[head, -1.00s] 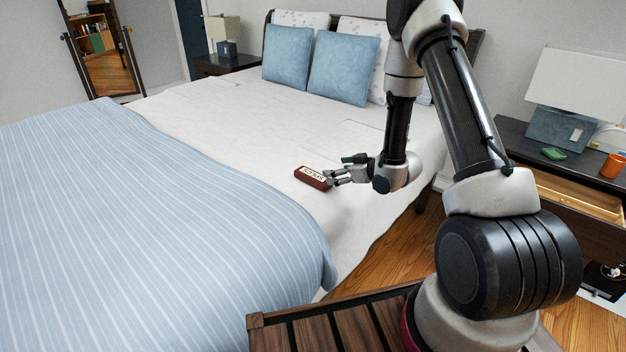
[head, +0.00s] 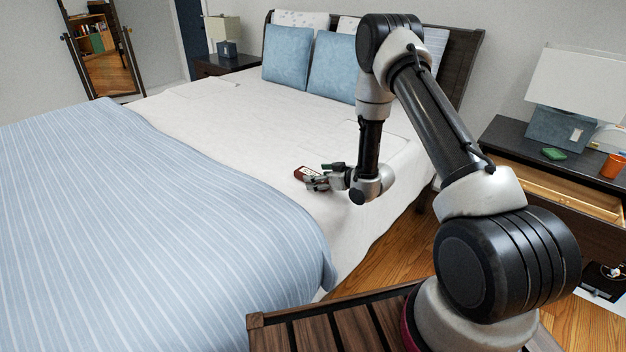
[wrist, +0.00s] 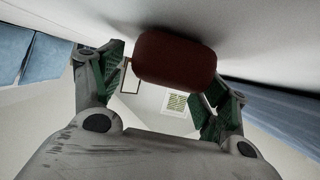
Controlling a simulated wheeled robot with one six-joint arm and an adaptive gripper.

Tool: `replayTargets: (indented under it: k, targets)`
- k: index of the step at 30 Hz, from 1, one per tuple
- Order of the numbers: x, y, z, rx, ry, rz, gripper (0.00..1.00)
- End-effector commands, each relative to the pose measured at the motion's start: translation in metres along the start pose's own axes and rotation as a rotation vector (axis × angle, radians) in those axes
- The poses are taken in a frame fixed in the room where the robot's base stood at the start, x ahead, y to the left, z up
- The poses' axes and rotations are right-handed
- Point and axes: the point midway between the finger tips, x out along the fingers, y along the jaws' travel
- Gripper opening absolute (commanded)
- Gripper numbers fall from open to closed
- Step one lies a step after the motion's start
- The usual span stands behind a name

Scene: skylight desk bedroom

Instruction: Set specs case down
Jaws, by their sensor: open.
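The specs case (head: 302,173) is a dark red-brown, rounded case with a pale label. It lies on the white bed sheet (head: 260,125) near the bed's right side. My gripper (head: 320,178) is low over the sheet and open, with its fingers reaching over the case's right part and hiding some of it. In the wrist view the case (wrist: 175,58) shows end-on, between the two green-padded fingers of my gripper (wrist: 172,78). A gap shows at the left finger; the right finger is close to the case, and I cannot tell whether it touches.
A blue striped duvet (head: 150,230) covers the left of the bed. Blue pillows (head: 333,68) stand at the headboard. At right, a nightstand (head: 500,135) with an open drawer bears a lamp (head: 575,100), a green item (head: 554,154) and an orange cup (head: 613,166). Bare sheet surrounds the case.

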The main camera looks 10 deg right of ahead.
Motion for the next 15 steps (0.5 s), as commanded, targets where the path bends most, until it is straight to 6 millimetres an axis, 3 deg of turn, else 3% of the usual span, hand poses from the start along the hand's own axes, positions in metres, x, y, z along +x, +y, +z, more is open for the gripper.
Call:
replayTargets:
  k: [1,8,11,15]
  targets:
    - [-0.0001,0.0,-0.0001,0.0,0.0,0.0,0.7]
    - [-0.0003,0.0,-0.0001,0.0,0.0,0.0,0.28]
    - [-0.0003,0.0,-0.0002,0.0,0.0,0.0,0.21]
    - [-0.0004,0.0,-0.0003,-0.001,0.0,0.0,0.21]
